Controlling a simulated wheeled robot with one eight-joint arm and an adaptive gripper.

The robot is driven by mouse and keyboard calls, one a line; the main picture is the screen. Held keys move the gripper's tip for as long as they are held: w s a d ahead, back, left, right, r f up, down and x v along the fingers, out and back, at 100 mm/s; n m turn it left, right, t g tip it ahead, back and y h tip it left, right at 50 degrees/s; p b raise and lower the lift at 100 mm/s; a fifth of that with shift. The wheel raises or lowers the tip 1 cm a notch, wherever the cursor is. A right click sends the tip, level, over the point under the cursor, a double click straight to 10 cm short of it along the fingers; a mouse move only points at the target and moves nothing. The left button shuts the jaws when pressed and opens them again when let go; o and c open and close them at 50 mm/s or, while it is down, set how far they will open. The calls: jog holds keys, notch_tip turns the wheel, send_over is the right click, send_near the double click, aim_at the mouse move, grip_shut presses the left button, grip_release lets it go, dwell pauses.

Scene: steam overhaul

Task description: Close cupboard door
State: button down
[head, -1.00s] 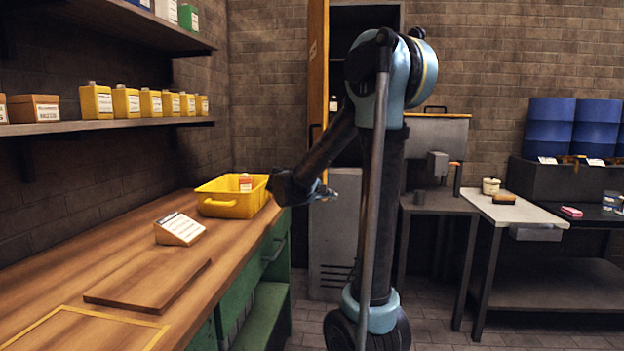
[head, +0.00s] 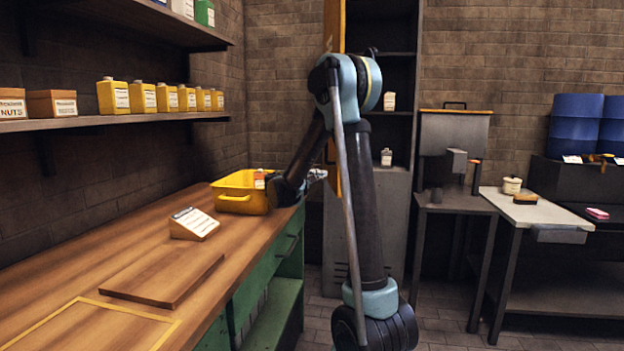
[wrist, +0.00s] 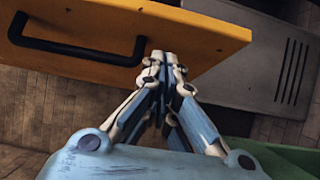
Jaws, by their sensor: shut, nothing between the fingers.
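The cupboard door (head: 334,28) is yellow-orange and stands open, seen nearly edge-on in the head view, partly hidden by my arm. In the wrist view the door (wrist: 200,38) crosses the top, with a black bar handle (wrist: 75,50) on its face. The cupboard (head: 416,60) is dark inside, with a small bottle (head: 389,101) and another bottle (head: 386,157) on show. My gripper (wrist: 166,58) is shut and empty, its tips at the door's edge, right of the handle. I cannot tell whether they touch. In the head view my gripper (head: 316,175) is beside the door.
A wooden workbench (head: 75,262) runs along the left, with a yellow bin (head: 232,203) near its far end. A grey slotted panel (head: 393,225) is below the cupboard opening. A metal stand (head: 458,201) and side table (head: 545,212) are to the right. Floor shows between bench and tables.

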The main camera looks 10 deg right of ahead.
jog(key=shift+x, duration=2.75)
